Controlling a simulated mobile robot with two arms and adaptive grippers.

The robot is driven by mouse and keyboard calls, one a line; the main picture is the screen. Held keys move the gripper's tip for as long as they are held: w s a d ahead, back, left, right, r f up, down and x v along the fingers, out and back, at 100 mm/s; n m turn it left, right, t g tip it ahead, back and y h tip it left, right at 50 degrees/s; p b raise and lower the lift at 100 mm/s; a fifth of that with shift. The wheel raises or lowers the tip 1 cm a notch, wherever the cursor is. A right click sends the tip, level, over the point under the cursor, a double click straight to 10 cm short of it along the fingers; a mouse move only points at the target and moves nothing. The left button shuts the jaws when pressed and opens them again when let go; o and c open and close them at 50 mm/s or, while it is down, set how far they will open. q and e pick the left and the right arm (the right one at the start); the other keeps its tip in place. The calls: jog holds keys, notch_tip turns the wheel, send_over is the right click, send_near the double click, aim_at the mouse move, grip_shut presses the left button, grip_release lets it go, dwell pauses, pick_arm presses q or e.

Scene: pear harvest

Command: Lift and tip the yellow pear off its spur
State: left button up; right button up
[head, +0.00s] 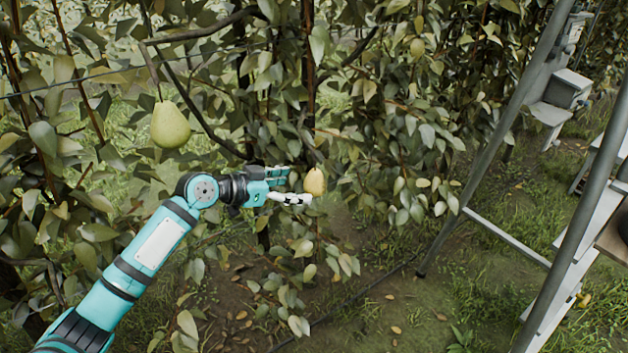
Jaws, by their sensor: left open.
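A yellow pear (315,182) hangs among leaves near the middle of the head view. My left gripper (303,185) reaches in from the left, its teal and pale fingers spread open. The pear shows just at the fingertips, in line with the gap between them. I cannot tell whether the fingers touch it. Its spur is hard to make out among the leaves. A larger green-yellow pear (170,125) hangs from a branch at the upper left, above my left arm and apart from the gripper. My right gripper is not in view.
A metal ladder (500,130) stands at the right with its foot on the ground. A wire (75,82) and several branches cross the upper left. Another small pear (417,47) hangs at the upper middle. Open grassy ground (400,310) lies below.

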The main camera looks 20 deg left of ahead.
aim_at(307, 188)
pick_arm(q)
jog(key=p+x, duration=0.1)
jog(key=x, duration=0.6)
jog(key=shift+w+d+f+p, duration=0.1)
jog(key=shift+d+p, duration=0.1)
jog(key=shift+p, duration=0.15)
jog(key=shift+c, duration=0.2)
jog(key=c, duration=1.3)
jog(key=shift+s+r+p, duration=0.2)
jog(key=shift+s+p, duration=0.05)
jog(key=shift+p, duration=0.55)
jog(key=shift+s+n+g+p, duration=0.15)
jog(key=shift+n+g+p, duration=0.15)
jog(key=shift+g+p, duration=0.1)
jog(key=shift+s+d+f, duration=0.1)
jog(key=shift+f, duration=0.05)
